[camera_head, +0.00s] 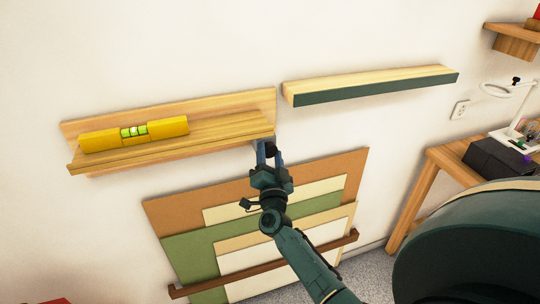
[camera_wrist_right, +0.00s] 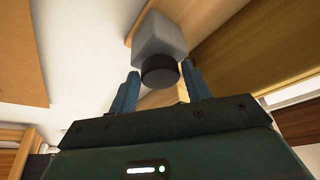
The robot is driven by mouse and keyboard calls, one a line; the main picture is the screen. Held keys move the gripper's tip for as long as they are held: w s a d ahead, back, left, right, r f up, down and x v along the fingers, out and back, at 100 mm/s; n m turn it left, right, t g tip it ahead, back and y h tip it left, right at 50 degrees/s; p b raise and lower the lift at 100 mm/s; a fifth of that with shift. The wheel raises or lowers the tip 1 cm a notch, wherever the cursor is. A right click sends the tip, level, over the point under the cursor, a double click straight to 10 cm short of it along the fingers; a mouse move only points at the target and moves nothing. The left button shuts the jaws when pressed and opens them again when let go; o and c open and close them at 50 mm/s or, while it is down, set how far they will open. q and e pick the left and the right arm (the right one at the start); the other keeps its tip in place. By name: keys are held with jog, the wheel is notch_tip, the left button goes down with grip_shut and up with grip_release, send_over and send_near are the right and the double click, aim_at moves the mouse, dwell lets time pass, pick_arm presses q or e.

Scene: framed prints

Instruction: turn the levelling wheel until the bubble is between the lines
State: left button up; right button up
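A yellow spirit level (camera_head: 168,127) lies on the left wooden ledge (camera_head: 215,131). Its green vial (camera_head: 127,132) shows a pale spot, but the bubble's place between the lines is too small to tell. The dark levelling wheel (camera_wrist_right: 160,71) hangs under a grey block (camera_wrist_right: 160,38); it also shows at the ledge's right end in the head view (camera_head: 270,149). My right gripper (camera_head: 269,154) reaches up from below. Its blue fingers (camera_wrist_right: 160,88) stand open on either side of the wheel, with little gap; contact is unclear. My left gripper is out of view.
A second ledge (camera_head: 375,84) hangs to the right. A wooden desk (camera_head: 425,190) with a dark box (camera_head: 495,157) stands at the right.

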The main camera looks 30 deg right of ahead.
jog(key=shift+o, duration=1.3)
jog(key=p+v, duration=0.1)
jog(key=v, duration=1.2)
jog(key=s+a+f+n+g+y, duration=0.9)
jog(key=s+a+f+n+y, duration=0.4)
jog(key=s+n, duration=0.3)
jog(key=shift+s+f+n, duration=0.3)
jog(key=shift+f+n, duration=0.3)
jog(key=shift+f, duration=0.2)
jog(key=shift+a, duration=0.15)
jog(key=shift+c, duration=0.2)
